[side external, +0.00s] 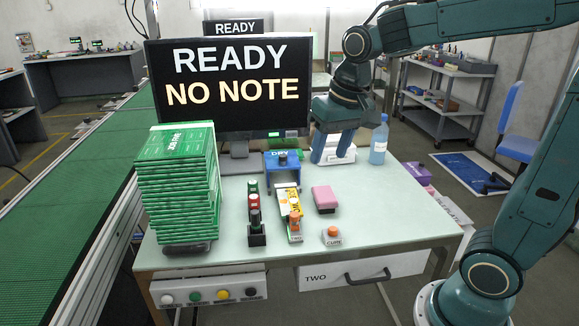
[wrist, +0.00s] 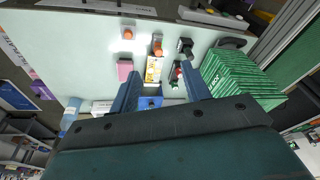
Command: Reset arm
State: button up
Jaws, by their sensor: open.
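My gripper (side external: 333,150) hangs above the back right part of the pale table (side external: 385,215), near a white box (side external: 340,155). In the wrist view its two blue fingers (wrist: 160,88) are spread apart with nothing held between them. A blue block marked DRY (side external: 282,172) stands left of the gripper in the side view. In the wrist view this block (wrist: 149,103) shows between the fingers, farther below. My gripper looks apart from the tabletop, but its exact height is hard to tell.
A green stack of booklets (side external: 180,190) stands at the left. A monitor (side external: 230,90) reads READY NO NOTE. A bottle (side external: 379,140), a pink block (side external: 325,199), an orange button (side external: 332,234), a yellow-white pack (side external: 288,212) and a dark stamp holder (side external: 256,228) stand on the table. The front right is clear.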

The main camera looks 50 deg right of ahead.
jog(key=s+a+n+t, duration=0.2)
jog(key=s+a+n, duration=0.1)
jog(key=s, duration=1.1)
jog(key=shift+a+f+n+t, duration=0.2)
jog(key=shift+n+t, duration=0.2)
jog(key=shift+n, duration=0.4)
